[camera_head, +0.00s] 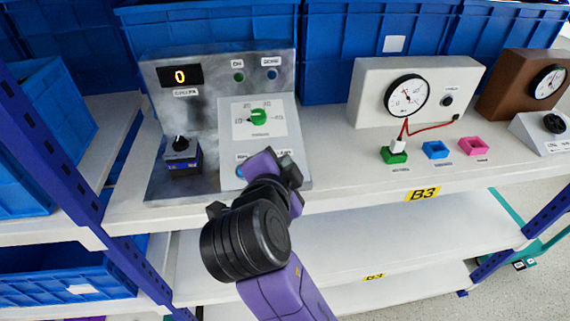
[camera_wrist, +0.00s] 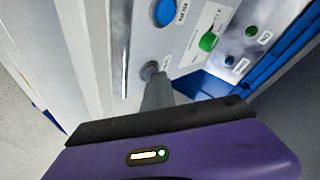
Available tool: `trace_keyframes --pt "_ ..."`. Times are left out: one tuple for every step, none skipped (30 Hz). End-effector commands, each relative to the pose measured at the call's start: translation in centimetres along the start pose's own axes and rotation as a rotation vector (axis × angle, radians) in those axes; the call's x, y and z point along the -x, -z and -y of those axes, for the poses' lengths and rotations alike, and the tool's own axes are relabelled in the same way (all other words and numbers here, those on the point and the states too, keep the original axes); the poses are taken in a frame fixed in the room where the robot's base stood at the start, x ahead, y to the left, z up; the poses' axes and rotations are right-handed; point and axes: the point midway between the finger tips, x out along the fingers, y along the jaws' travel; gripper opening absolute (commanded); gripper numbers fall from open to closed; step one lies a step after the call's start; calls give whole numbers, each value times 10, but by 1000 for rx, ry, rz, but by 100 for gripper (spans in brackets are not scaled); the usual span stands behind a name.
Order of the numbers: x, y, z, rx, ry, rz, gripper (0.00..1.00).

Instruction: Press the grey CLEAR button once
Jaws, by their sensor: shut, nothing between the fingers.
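The grey CLEAR button (camera_wrist: 149,70) sits on the pale panel (camera_wrist: 140,45) in the wrist view, beside the blue button (camera_wrist: 165,12). My gripper (camera_wrist: 157,84) is shut and empty, with its fingertips right at the grey button and overlapping its lower edge. I cannot tell whether they touch it. In the head view my gripper (camera_head: 290,165) covers the grey button, and only part of its label shows. The blue button (camera_head: 240,171) is partly visible to the left. The display (camera_head: 180,76) reads 0.
A green knob (camera_head: 258,117) is on the same panel, and a small box with a black knob (camera_head: 181,150) stands left. A gauge box (camera_head: 365,85) with a red cable is on the right. Blue crates (camera_head: 210,30) line the back. The shelf edge (camera_head: 350,200) runs in front.

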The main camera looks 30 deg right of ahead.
Motion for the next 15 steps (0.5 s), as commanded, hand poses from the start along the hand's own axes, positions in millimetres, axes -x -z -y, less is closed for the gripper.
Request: trace_keyframes --pt "1 1 1 1 -1 1 0" --pt "2 1 1 0 -1 0 0" --pt "3 2 2 0 -1 0 0" --pt "4 3 3 0 -1 0 0" --pt "5 4 4 0 -1 0 0" --pt "7 5 5 0 -1 0 0" --pt "8 6 6 0 -1 0 0" --pt "9 7 7 0 -1 0 0" --pt "10 8 8 0 -1 0 0" --pt "11 8 8 0 -1 0 0" --pt "11 8 8 0 -1 0 0" --pt "11 8 8 1 -1 0 0" --pt "12 8 8 1 -1 0 0" --pt "11 8 8 1 -1 0 0" --pt "11 8 8 1 -1 0 0"
